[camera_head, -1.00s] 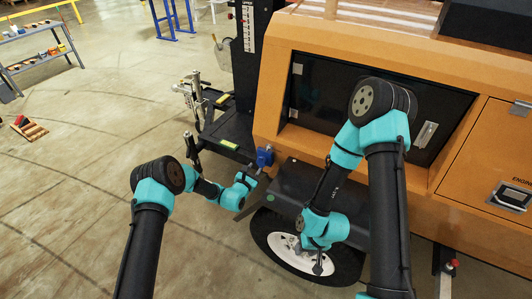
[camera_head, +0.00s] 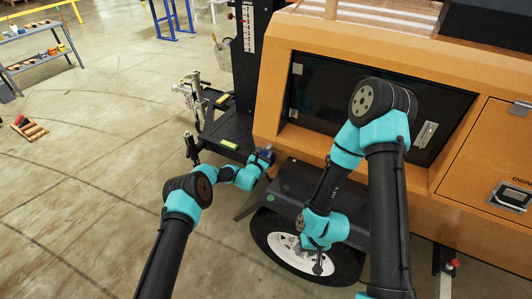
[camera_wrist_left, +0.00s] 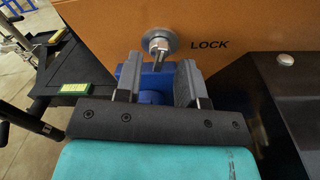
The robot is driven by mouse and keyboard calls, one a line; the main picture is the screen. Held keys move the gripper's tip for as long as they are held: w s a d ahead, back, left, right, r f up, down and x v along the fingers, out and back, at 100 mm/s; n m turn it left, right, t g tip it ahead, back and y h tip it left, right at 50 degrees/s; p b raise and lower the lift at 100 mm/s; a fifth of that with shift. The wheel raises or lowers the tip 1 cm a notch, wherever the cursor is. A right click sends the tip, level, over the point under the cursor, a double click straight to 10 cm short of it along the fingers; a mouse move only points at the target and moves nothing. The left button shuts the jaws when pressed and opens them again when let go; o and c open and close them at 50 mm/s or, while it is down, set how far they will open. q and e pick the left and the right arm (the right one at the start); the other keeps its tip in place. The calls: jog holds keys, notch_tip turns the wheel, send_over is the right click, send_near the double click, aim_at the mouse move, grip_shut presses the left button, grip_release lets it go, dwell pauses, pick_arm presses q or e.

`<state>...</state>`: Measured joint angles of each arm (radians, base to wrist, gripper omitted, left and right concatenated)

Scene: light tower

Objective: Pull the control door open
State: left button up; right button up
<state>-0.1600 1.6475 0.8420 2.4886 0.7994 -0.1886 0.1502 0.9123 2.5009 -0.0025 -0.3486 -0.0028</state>
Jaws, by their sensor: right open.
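The control door (camera_head: 345,95) appears to be the dark panel set in the orange housing, closed, with a silver handle (camera_head: 426,134) at its right side. A blue piece (camera_head: 268,149) with a silver shank sits below it at the housing's left corner. In the left wrist view the blue piece (camera_wrist_left: 152,98) is under a round metal fitting (camera_wrist_left: 157,46) marked LOCK. My left gripper (camera_head: 259,158) is at it, its fingers apart on either side in the left wrist view (camera_wrist_left: 160,82); contact is unclear. My right gripper (camera_head: 318,266) hangs low before the wheel, apart from the door.
A black fender (camera_head: 290,185) and a white-rimmed wheel (camera_head: 290,256) are below the door. An orange engine door (camera_head: 490,160) with a latch is to the right. A black hitch platform (camera_head: 225,128) is to the left.

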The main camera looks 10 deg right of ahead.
pick_arm(q)
jog(key=shift+x, duration=0.75)
grip_shut()
